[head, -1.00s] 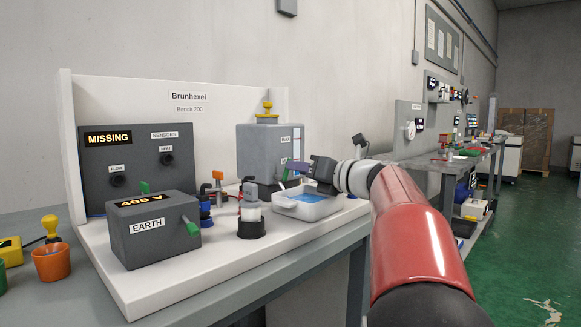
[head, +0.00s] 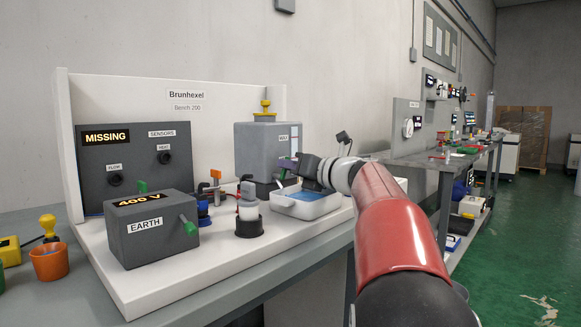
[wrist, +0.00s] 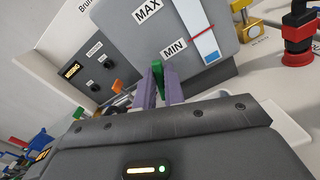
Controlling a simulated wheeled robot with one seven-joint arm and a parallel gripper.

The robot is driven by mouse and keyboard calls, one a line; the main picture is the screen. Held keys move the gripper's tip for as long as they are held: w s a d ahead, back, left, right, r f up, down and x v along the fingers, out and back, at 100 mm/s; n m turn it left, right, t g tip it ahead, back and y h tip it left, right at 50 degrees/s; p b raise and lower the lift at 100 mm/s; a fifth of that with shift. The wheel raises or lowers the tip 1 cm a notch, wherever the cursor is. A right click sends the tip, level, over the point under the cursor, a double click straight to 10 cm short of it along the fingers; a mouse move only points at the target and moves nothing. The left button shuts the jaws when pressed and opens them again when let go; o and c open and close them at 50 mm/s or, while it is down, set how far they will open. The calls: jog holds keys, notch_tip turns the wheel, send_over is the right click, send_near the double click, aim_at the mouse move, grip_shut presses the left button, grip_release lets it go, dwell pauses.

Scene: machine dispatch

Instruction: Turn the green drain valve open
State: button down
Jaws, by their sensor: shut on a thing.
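The green drain valve handle (wrist: 157,70) shows in the wrist view between the two purple fingers of my gripper (wrist: 160,82). My gripper is shut on it, with one finger on each side. In the head view the fingers of my gripper (head: 289,164) are at the lower front right of the grey tank (head: 262,150), above the white tray. Part of the green shows just below the fingers (head: 281,175). The tank (wrist: 185,25) fills the upper wrist view, with MAX and MIN labels and a blue level gauge (wrist: 207,45). The valve's body is mostly hidden.
A white tray (head: 318,209) with blue liquid stands under my gripper. A pump-like part (head: 249,222) with a black base stands left of it. Grey EARTH (head: 150,240) and MISSING (head: 95,172) boxes are further left. Open floor lies right.

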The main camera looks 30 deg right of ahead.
jog(key=n, duration=0.2)
jog(key=a+n+b, duration=0.1)
jog(key=n, duration=0.1)
jog(key=shift+s+n, duration=0.15)
jog(key=shift+n, duration=0.15)
jog(key=c, duration=1.5)
grip_release()
jog(key=b+v, duration=0.1)
jog(key=v, duration=0.7)
jog(key=shift+r, duration=0.1)
